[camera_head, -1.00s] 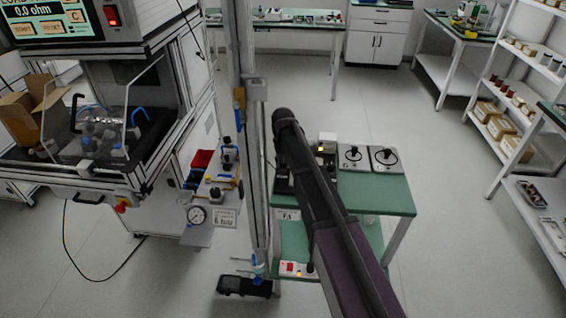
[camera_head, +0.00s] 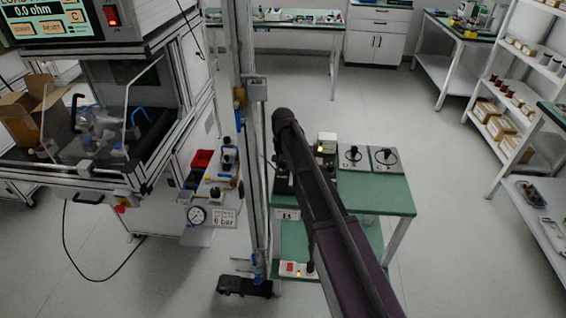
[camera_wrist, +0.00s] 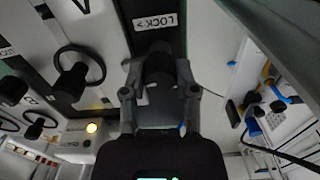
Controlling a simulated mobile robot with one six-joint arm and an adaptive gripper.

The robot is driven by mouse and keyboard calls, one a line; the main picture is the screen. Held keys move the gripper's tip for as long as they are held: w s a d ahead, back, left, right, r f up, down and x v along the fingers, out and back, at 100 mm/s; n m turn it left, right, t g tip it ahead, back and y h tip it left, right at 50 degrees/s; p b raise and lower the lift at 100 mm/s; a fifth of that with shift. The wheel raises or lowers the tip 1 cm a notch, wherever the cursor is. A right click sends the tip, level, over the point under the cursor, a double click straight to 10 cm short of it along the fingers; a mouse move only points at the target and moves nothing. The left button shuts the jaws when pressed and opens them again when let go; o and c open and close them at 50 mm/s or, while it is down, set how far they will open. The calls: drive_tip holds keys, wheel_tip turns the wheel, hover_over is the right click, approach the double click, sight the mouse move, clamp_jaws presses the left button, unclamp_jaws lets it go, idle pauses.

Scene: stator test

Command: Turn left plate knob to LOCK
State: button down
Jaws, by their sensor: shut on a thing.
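In the wrist view, a dark knob (camera_wrist: 158,64) stands on a dark plate, between the fingers of my gripper (camera_wrist: 158,82). The fingers are closed on its sides. A white label reading "LOCK>" (camera_wrist: 158,22) lies just beyond the knob on the same plate. The fingers and the knob's own dark colour hide its pointer, so I cannot tell its exact angle. In the head view, my arm covers the gripper and the knob.
A green-topped bench (camera_head: 385,196) carries two panels with ring-shaped parts (camera_head: 353,157) and a small box with a lit yellow lamp (camera_wrist: 91,128). A tall metal post (camera_head: 255,150) and a gauge (camera_head: 197,215) stand left of my arm. Floor right of the bench is clear.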

drive_tip(key=shift+s+d, duration=0.1)
drive_tip(key=shift+c, duration=1.9)
unclamp_jaws()
drive_tip(key=shift+n, duration=0.4)
